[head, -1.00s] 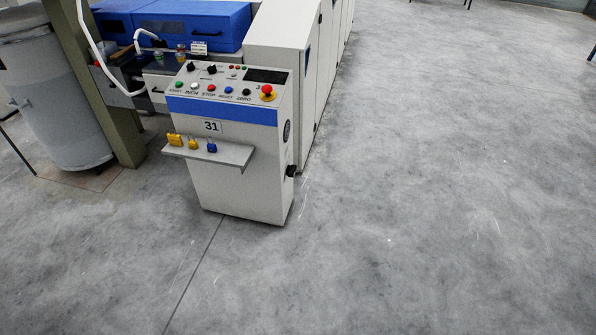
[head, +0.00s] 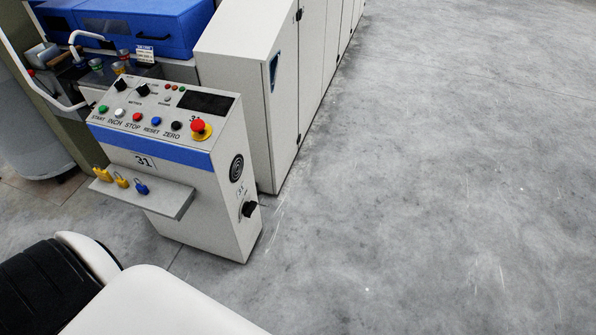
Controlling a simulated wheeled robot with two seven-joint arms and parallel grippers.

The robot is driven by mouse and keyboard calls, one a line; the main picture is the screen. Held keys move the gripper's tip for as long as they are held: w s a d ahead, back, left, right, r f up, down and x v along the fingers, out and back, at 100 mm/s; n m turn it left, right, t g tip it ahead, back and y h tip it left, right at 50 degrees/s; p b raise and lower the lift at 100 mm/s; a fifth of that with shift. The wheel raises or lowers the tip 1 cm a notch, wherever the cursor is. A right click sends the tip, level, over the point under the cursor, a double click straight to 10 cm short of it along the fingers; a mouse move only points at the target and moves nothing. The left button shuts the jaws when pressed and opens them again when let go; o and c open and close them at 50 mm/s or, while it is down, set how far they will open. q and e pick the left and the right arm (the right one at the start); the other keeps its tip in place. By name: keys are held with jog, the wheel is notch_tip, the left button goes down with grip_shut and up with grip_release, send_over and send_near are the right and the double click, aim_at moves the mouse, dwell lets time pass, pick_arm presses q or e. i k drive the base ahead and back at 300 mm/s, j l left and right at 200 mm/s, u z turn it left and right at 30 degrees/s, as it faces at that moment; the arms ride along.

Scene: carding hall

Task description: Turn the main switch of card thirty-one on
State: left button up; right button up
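The control cabinet of card thirty-one (head: 205,205) stands left of centre in the head view, with a blue band and the number 31 on its front. A black rotary switch (head: 249,209) sits low on its right side face, under a small label that reads 31. The switch is seen at a slant, so I cannot tell its position. The sloped top panel carries coloured buttons, black knobs, a dark display and a red emergency stop (head: 198,126) on yellow. Neither gripper is in view.
A small shelf (head: 165,198) with yellow and blue padlocks juts from the cabinet's front. A tall pale machine housing (head: 235,85) stands behind it, with blue covers (head: 160,25) at the upper left. The grey floor (head: 430,180) to the right is clear.

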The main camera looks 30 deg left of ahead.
aim_at(248, 209)
jog(key=i+u, duration=0.2)
jog(key=i, duration=0.2)
jog(key=i+l+u, duration=0.15)
jog(key=i, duration=0.25)
jog(key=i+l+u, duration=0.2)
jog(key=i, duration=0.2)
